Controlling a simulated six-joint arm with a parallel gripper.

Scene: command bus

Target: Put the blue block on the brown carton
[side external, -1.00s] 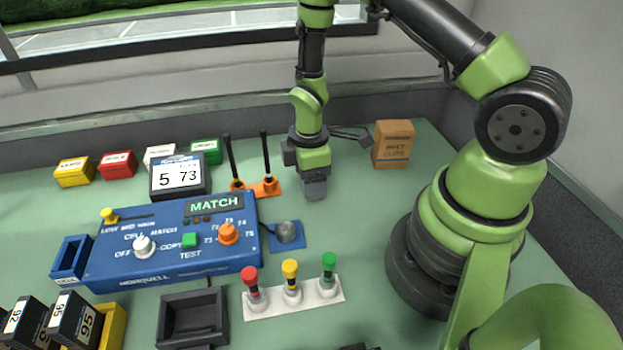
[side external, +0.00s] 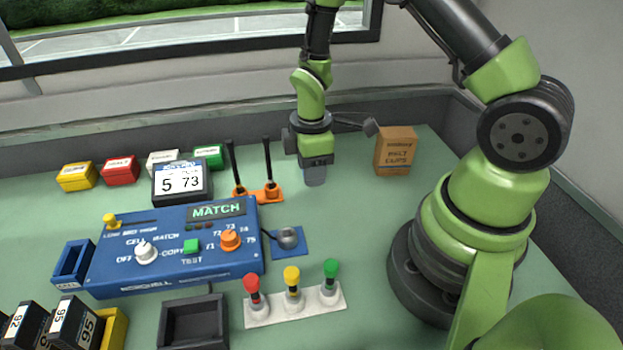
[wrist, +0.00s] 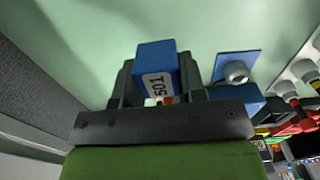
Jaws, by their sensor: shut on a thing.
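The blue block (wrist: 156,58) with a white number label is between the fingers of my gripper (wrist: 158,88) in the wrist view. My gripper is shut on it. In the side view my gripper (side external: 315,178) points down over the green table behind the blue panel, and the block is hard to make out there. The brown carton (side external: 396,152) stands upright on the table to the right of my gripper, near the back wall. The gripper is apart from the carton, and nothing is on the carton's top.
Two black levers on an orange base (side external: 258,192) stand just left of my gripper. The blue MATCH panel (side external: 175,245), a blue pad with a grey knob (side external: 288,240) and a white strip with coloured plungers (side external: 294,304) lie nearer. The table between gripper and carton is clear.

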